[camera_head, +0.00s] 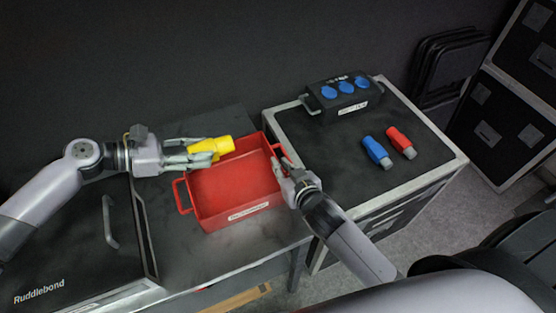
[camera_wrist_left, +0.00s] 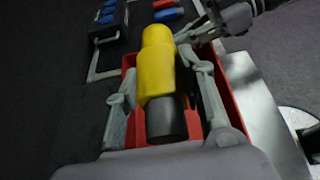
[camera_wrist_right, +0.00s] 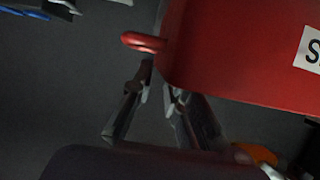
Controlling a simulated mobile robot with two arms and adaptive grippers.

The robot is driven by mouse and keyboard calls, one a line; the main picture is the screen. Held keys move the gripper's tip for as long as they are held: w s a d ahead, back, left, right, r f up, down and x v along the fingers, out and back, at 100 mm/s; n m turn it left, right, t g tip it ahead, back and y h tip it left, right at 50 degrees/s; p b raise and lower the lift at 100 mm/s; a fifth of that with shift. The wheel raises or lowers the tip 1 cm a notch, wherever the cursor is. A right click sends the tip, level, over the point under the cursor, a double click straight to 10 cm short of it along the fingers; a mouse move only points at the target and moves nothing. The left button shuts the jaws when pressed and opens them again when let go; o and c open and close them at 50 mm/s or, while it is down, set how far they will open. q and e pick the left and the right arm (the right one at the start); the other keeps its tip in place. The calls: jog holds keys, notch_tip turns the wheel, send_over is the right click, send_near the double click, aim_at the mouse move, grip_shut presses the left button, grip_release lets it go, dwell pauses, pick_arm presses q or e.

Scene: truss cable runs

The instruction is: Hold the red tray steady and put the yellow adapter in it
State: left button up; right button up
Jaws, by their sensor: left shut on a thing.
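The yellow adapter (camera_head: 212,147) is held by my left gripper (camera_head: 208,152), above the left rear part of the red tray (camera_head: 236,186). In the left wrist view the adapter (camera_wrist_left: 156,68) lies between the fingers, its dark end toward the palm. The tray stands on a dark top, with a handle at each end. My right gripper (camera_head: 284,174) is at the tray's right end, by the right handle (camera_head: 284,153). In the right wrist view a narrow gap shows between its fingertips (camera_wrist_right: 160,90), and the handle (camera_wrist_right: 143,42) lies just beyond them, apparently not gripped.
A black case (camera_head: 400,172) stands to the right. On it are a black box with blue sockets (camera_head: 344,92), a blue connector (camera_head: 377,151) and a red connector (camera_head: 401,141). A dark case marked Ruddlebond (camera_head: 60,255) is at left. A dark wall rises behind.

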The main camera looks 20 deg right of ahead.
jog(key=shift+x, duration=1.85)
jog(key=shift+c, duration=0.3)
grip_shut()
pick_arm(q)
jog(key=shift+r, duration=0.9)
notch_tip(320, 180, down, 10)
